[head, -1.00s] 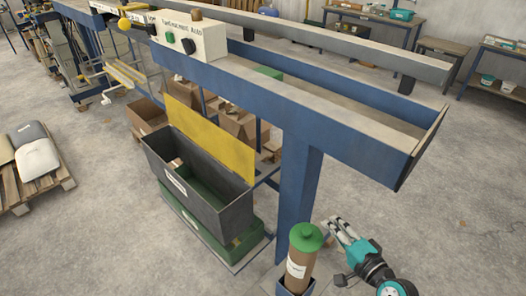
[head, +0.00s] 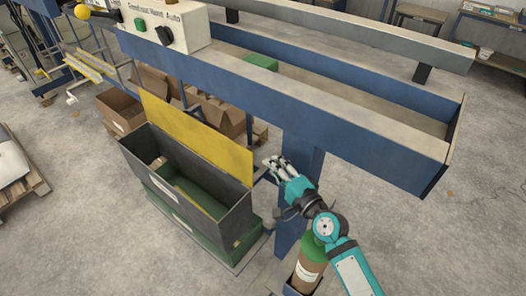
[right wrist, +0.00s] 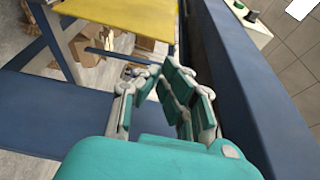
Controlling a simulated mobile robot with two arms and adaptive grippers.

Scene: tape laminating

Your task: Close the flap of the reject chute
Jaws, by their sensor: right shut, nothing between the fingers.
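The yellow flap (head: 197,138) of the reject chute stands up, open, along the far long edge of the dark grey chute box (head: 150,165). The box's top is uncovered. My right gripper (head: 274,167) is in front of the blue post, a little right of the flap and box, and apart from both. Its fingers are shut and empty. In the right wrist view the yellow flap (right wrist: 125,14) shows at the top, beyond my right gripper's fingers (right wrist: 152,75). My left gripper is not in view.
The blue conveyor frame (head: 285,105) runs above, with its post (head: 290,235) close to my right arm. A green-topped cylinder (head: 309,268) stands below my arm. Cardboard boxes (head: 120,108) lie behind the chute.

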